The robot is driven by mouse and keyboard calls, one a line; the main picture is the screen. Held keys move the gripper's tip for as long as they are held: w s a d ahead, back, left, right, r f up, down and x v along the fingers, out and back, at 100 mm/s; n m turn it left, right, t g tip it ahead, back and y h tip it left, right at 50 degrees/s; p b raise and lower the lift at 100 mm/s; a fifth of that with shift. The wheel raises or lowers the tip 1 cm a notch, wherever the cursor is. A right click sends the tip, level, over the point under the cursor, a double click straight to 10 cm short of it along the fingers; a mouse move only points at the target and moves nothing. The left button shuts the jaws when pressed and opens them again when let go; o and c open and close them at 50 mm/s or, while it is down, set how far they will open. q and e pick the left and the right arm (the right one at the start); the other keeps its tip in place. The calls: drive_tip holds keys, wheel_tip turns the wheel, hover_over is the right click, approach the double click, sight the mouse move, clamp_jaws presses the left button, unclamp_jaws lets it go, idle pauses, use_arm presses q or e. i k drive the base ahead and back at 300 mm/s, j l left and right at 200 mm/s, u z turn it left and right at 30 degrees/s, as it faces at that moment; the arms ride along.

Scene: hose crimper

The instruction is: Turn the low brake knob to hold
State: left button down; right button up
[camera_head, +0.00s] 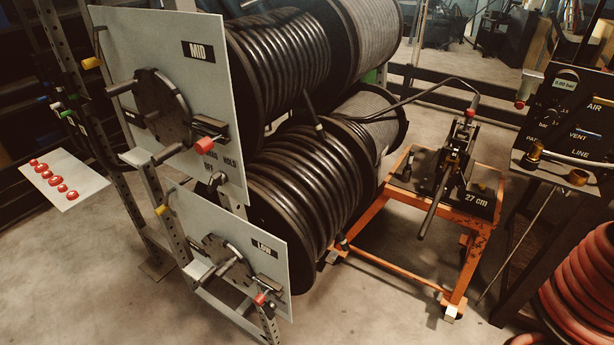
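The LOW panel (240,232) is a pale grey plate at the lower left, with a black LOW label (265,249). A dark round hub with a crank handle (228,265) sits at its middle. A red-tipped lever (260,298) sticks out near its lower right. A small dark part beside that lever may be the low brake knob; it is too small to tell its setting. The MID panel (140,50) above carries a brake knob (217,180) under DRAG and HOLD lettering. Neither of my grippers is in view.
Black hose reels (310,185) stand behind the panels. An orange cart (400,257) bears a crimping tool (445,170). An air panel (565,115) and red hose coil (585,285) are at right. A tray with red parts (80,187) is at left. Floor shows in front.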

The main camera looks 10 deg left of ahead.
sight(267, 308)
drive_tip(key=u, duration=0.75)
drive_tip(key=j+z, duration=0.1)
drive_tip(key=j, duration=0.15)
drive_tip(key=i, duration=0.05)
